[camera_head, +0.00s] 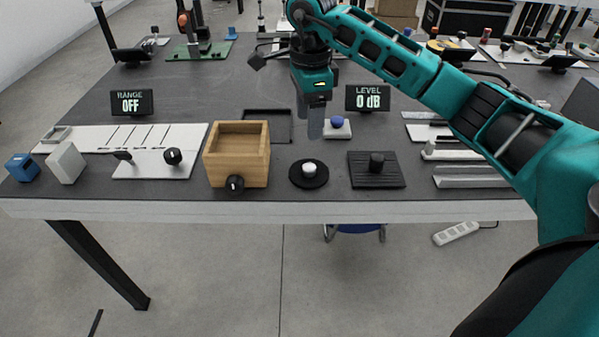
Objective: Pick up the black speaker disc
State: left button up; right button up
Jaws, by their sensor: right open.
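The black speaker disc (309,174) lies flat on the dark table near its front edge, with a small white round piece (309,169) at its centre. It sits between the wooden box and a black square plate. My right gripper (315,130) points down above and slightly behind the disc, apart from it. Its fingers are seen nearly edge-on and nothing shows between them. My left gripper is not in view.
A wooden box (237,140) with a black knob stands left of the disc. A black ribbed plate (377,181) with a knob lies to the right.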

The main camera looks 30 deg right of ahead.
aim_at(309, 166)
jog(key=f+b, duration=0.1)
jog(key=f, duration=1)
jog(key=shift+s+f, duration=0.2)
grip_shut()
